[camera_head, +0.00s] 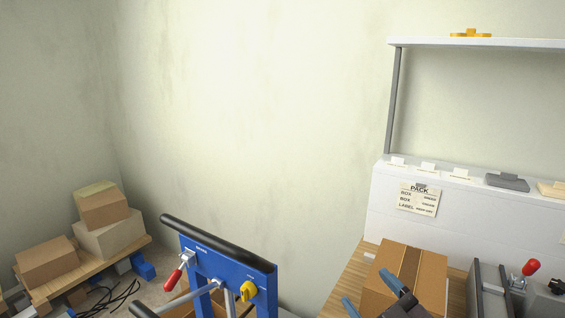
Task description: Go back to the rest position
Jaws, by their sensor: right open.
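My right gripper (368,289) is at the bottom of the head view, with its two blue-grey fingers spread apart. It is open, and nothing shows between the fingers except the side of a taped brown cardboard box (428,270) behind them. I cannot tell whether a finger touches the box. The box sits on a wooden table (350,275), and its lower part is cut off by the frame edge and my gripper. My left gripper is not in view.
A blue frame (225,262) with a black bar, red-handled clamp and yellow knob stands at bottom centre. A grey fixture with a red handle (530,267) is right of the box. Cartons (105,210) lie on a pallet at left. A white shelf (480,43) is above.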

